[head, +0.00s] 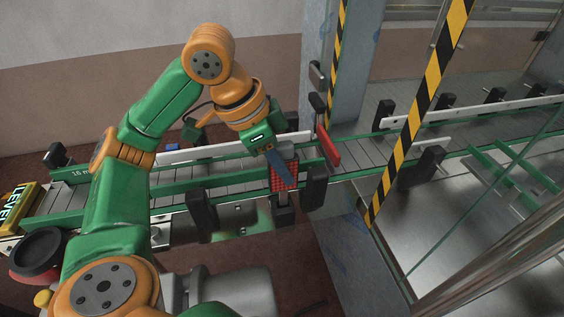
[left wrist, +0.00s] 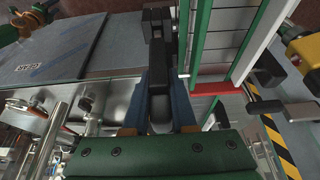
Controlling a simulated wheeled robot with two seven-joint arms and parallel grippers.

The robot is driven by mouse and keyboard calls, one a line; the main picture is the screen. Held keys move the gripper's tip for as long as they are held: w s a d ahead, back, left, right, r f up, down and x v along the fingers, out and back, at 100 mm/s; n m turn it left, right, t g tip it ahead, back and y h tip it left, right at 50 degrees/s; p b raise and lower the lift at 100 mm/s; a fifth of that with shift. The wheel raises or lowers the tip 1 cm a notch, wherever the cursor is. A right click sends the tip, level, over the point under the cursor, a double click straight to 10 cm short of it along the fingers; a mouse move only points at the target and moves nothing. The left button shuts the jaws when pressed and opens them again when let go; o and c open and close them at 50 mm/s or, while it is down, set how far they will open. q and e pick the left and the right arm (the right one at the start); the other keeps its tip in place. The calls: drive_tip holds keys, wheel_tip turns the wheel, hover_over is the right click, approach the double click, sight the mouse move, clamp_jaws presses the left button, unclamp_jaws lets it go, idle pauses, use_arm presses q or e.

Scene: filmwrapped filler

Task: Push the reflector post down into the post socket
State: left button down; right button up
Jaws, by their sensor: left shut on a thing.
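The reflector post has a red gridded reflector (head: 285,177) at its top, in front of the near conveyor rail in the head view. A short pale stem (head: 283,199) shows below it, above a black block (head: 284,215) that looks like the post socket. I cannot tell how deep the stem sits. My left gripper (head: 279,167) comes down from above, its blue fingers shut on the upper part of the post. In the left wrist view, the dark post head (left wrist: 160,82) lies between the blue fingers of the left gripper (left wrist: 172,108). My right gripper is not in view.
The conveyor (head: 235,180) runs just behind the post, with a black bracket (head: 314,186) close on the right. A red plate (head: 328,148) stands at the rail's end. A yellow-black striped post (head: 418,110) rises further right.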

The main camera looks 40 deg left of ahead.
use_arm(q)
drive_tip(key=shift+s+f, duration=0.1)
drive_tip(key=shift+f, duration=0.2)
idle(0.6)
drive_tip(key=c, duration=0.6)
unclamp_jaws()
drive_tip(key=shift+c, duration=0.2)
drive_tip(key=p+v, duration=0.2)
drive_tip(key=v, duration=0.4)
drive_tip(key=shift+a+r, duration=0.1)
drive_tip(key=shift+r, duration=0.2)
drive_tip(key=shift+s+a+r, duration=0.15)
drive_tip(key=shift+s, duration=0.05)
